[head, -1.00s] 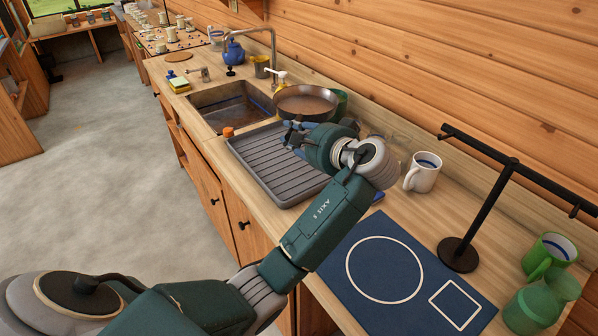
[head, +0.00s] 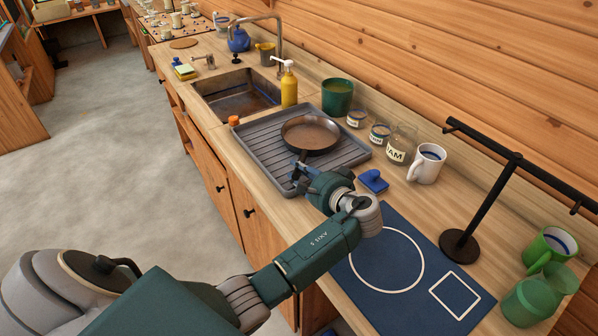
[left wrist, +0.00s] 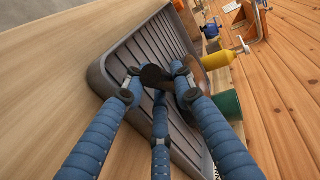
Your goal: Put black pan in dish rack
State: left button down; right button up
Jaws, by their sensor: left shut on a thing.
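The dark pan (head: 311,134), brownish inside, is over the grey ribbed dish rack (head: 262,157), within its rim in the head view. I cannot tell if the pan touches the ribs. My left gripper (head: 299,172) is at the near side of the rack, shut on the pan's handle. In the left wrist view the blue fingers of the left gripper (left wrist: 157,88) close around a dark handle end (left wrist: 155,76), with the rack (left wrist: 100,82) beneath. The pan's bowl is mostly hidden there. My right gripper is not in view.
A yellow soap bottle (head: 289,86), a green pot (head: 337,96) and jars (head: 401,146) stand behind the rack. The sink (head: 235,92) is to its left. A white mug (head: 428,163), blue sponge-like item (head: 373,181) and black stand (head: 460,245) are to the right.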

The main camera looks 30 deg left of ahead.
pick_arm(q)
jog(key=shift+r, duration=0.1)
jog(key=c, duration=1.8)
grip_release()
jog(key=o, duration=0.4)
jog(key=shift+c, duration=0.2)
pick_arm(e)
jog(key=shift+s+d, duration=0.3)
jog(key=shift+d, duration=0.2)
pick_arm(q)
jog(key=shift+d, duration=0.1)
jog(key=b+v, duration=0.2)
jog(key=v, duration=0.8)
jog(key=shift+s+d, duration=0.1)
jog(key=shift+d, duration=0.15)
jog(key=shift+s+d+r, duration=0.3)
jog(key=shift+s+d, duration=0.05)
jog(key=shift+d, duration=0.25)
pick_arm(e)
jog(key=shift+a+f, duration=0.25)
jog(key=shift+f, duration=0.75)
